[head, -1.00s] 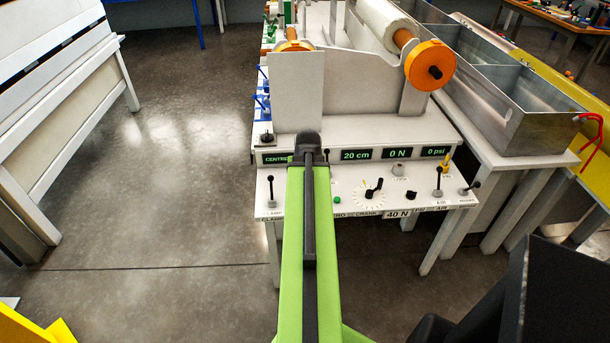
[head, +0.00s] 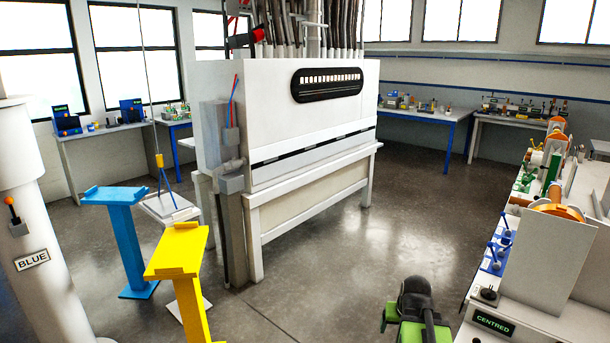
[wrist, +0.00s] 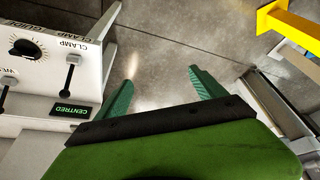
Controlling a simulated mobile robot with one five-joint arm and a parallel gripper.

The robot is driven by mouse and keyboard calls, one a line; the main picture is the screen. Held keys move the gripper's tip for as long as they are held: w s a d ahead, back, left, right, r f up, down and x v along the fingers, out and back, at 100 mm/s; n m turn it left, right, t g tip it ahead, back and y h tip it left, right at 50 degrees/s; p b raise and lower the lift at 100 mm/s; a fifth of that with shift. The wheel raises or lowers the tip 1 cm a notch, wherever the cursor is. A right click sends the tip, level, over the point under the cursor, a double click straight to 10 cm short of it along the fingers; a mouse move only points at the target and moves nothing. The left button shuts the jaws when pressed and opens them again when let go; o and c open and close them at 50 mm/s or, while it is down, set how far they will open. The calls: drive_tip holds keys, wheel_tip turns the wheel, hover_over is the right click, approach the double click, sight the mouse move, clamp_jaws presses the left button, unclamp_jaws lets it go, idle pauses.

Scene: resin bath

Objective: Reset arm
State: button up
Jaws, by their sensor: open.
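My gripper (wrist: 162,78) is open in the wrist view, its two green fingers spread with only bare floor showing between them. In the head view, part of my green and black arm shows at the bottom, right of the middle; the fingers cannot be made out there. The white machine console with the "CENTRED" display (head: 494,323) is at the right edge of the head view. In the wrist view its panel (wrist: 45,85) with clamp levers and a dial lies to the left of my fingers, apart from them.
A yellow stand (head: 177,252) and a blue stand (head: 122,232) are on the left, near a white column marked "BLUE" (head: 35,220). A large white cabinet machine (head: 300,130) stands mid-view. Open floor (head: 370,240) lies between it and the console.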

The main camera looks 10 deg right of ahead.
drive_tip(key=w+a+n+g+y, duration=0.1)
drive_tip(key=w+a+n+y, duration=0.2)
drive_tip(key=a, duration=1.9)
drive_tip(key=s+a+n+g+h, duration=0.1)
drive_tip(key=s+a+g, duration=0.1)
drive_tip(key=s+a, duration=0.3)
drive_tip(key=shift+s+a+f+n+g, duration=0.25)
drive_tip(key=shift+a+f+n+g, duration=0.05)
drive_tip(key=shift+a+f, duration=0.15)
